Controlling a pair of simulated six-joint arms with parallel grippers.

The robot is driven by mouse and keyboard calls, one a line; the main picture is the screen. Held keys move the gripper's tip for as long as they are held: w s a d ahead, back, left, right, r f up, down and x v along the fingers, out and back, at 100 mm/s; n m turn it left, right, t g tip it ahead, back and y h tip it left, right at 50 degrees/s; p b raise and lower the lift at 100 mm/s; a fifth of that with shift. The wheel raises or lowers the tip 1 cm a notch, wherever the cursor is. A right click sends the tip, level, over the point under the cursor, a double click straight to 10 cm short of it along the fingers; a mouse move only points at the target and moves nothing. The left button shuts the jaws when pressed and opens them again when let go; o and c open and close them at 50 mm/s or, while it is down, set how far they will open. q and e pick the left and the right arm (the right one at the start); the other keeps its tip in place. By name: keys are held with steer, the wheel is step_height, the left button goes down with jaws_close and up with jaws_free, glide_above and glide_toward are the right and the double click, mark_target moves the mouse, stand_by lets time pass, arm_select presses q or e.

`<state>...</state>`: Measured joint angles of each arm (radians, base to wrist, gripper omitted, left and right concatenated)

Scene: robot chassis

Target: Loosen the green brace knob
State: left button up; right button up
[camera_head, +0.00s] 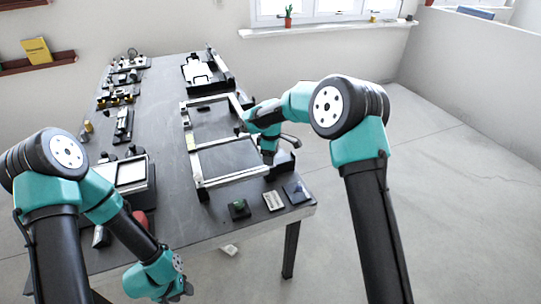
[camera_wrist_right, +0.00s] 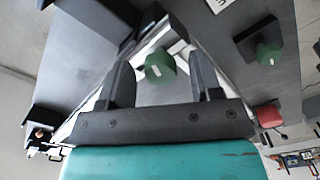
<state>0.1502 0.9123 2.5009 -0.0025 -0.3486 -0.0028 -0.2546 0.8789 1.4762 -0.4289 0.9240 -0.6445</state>
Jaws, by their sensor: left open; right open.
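In the right wrist view a green knob (camera_wrist_right: 160,67) with a pale mark sits at the corner of a light metal frame (camera_wrist_right: 140,50). My right gripper (camera_wrist_right: 164,80) is open, with one dark finger on each side of this knob in the picture; I cannot tell whether they touch it. In the head view my right gripper (camera_head: 268,158) is over the right side of the frame (camera_head: 232,178) on the table, and the knob there is hidden by my arm. My left gripper (camera_head: 180,291) is open and empty in front of the table's near left edge.
A second green knob on a black square base (camera_wrist_right: 267,52) lies apart; it also shows near the table's front edge (camera_head: 238,208). Small plates (camera_head: 273,200) lie beside it. A tray (camera_head: 125,172) and several small parts line the table's left side.

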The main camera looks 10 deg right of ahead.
steer(key=shift+r, duration=0.15)
step_height(320, 180, up, 17)
stand_by(0.5)
